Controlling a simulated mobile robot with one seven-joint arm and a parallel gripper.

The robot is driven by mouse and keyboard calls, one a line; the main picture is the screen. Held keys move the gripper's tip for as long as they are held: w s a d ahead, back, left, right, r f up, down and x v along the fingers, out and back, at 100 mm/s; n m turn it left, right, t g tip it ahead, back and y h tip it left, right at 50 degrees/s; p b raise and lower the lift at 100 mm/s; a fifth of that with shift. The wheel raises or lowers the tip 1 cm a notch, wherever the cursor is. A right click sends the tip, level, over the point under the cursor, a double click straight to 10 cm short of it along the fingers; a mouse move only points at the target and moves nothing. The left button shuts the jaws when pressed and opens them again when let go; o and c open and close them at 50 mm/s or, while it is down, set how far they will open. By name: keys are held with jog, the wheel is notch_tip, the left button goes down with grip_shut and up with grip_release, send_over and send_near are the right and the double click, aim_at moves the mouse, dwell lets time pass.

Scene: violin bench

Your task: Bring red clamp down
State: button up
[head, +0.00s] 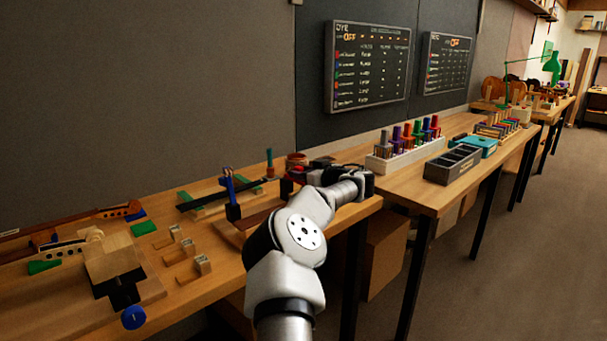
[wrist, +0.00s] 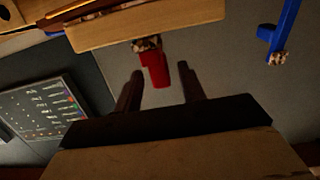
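In the wrist view, the red clamp (wrist: 155,70) shows as a short red block with a mottled piece at its upper end, beside a wooden board (wrist: 150,22). My gripper (wrist: 161,72) is open, with a dark finger on each side of the red block. The block's near end lies between the fingertips, with a visible gap to each finger. In the head view, my arm reaches over the bench and hides most of the gripper and the clamp.
A blue clamp (head: 230,190) stands left of my arm; it also shows in the wrist view (wrist: 285,30). Small wooden blocks (head: 187,246) lie front left. A rack of coloured tools (head: 405,152) and a grey tray (head: 452,165) are right.

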jog(key=shift+s+d, duration=0.1)
jog(key=b+v, duration=0.2)
jog(key=v, duration=1.1)
jog(key=shift+s+d+b, duration=0.2)
jog(key=shift+b, duration=0.2)
